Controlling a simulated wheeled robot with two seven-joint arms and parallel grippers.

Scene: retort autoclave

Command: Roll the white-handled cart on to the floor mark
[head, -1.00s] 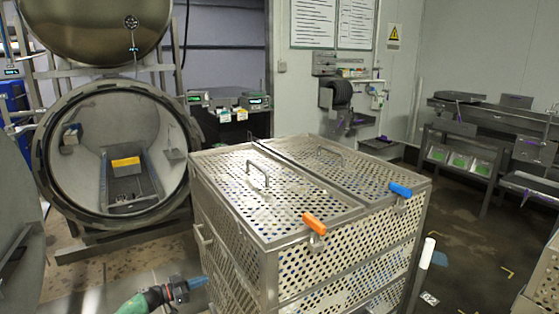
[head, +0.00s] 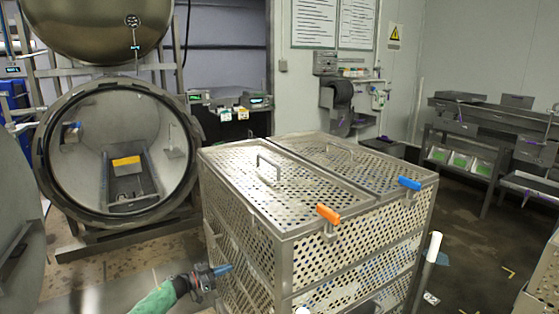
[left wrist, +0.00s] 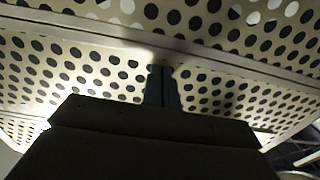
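A perforated metal basket (head: 290,232) with two lids stands in front of me. One latch handle is orange (head: 328,213), the other blue (head: 409,183). A white upright grip (head: 434,246) stands at its right, and a white knob (head: 303,311) shows at the bottom edge; they look like the cart's handles. The cart's lower part is hidden. My left gripper (head: 224,269) is at the basket's left side. In the left wrist view its blue fingers (left wrist: 161,86) are together, at or very near the perforated wall (left wrist: 215,90); contact is unclear. My right gripper is not in view.
Yellow corner marks (head: 509,271) lie on the dark floor at the right. An open round autoclave (head: 42,155) stands at the left. A bench (head: 480,120) stands along the right wall, and a metal edge (head: 543,285) is at lower right.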

